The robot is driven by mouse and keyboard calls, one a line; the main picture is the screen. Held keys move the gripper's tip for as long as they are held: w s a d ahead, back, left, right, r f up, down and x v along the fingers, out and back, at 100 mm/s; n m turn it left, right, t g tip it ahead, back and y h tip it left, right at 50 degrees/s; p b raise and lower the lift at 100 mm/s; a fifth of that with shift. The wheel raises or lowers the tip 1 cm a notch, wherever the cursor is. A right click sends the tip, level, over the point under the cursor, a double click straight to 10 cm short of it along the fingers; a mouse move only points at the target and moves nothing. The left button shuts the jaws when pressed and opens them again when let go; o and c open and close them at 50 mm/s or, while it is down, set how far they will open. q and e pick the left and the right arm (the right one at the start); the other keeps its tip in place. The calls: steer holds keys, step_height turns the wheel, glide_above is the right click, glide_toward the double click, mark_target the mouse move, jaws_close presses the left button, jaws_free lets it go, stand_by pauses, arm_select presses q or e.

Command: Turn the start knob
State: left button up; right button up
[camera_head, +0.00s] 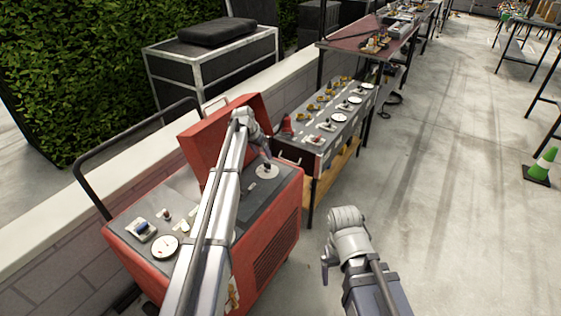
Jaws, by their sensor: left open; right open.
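A red generator-like machine (262,268) with a grey top panel stands in front of me. My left gripper (266,165) points down at a round pale dial (267,172) on the right part of the panel. The gripper covers the dial's centre, so any knob there is hidden; contact cannot be told. On the panel's left part are a white gauge (165,246), a blue-and-white switch (141,230) and a small knob (166,214). I cannot read which control is the start knob. My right gripper (325,267) is open and empty, over the floor right of the machine.
The machine's raised red lid (205,138) stands behind my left arm. A black handle bar (88,188) runs along its left. A control bench (326,122) with several dials adjoins behind. A green cone (543,163) stands far right.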

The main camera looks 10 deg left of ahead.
mark_target(267, 163)
arm_select(q)
steer(key=b+x, duration=0.7)
steer(key=shift+f, duration=0.35)
steer(key=shift+c, duration=0.2)
jaws_close()
stand_by(0.4)
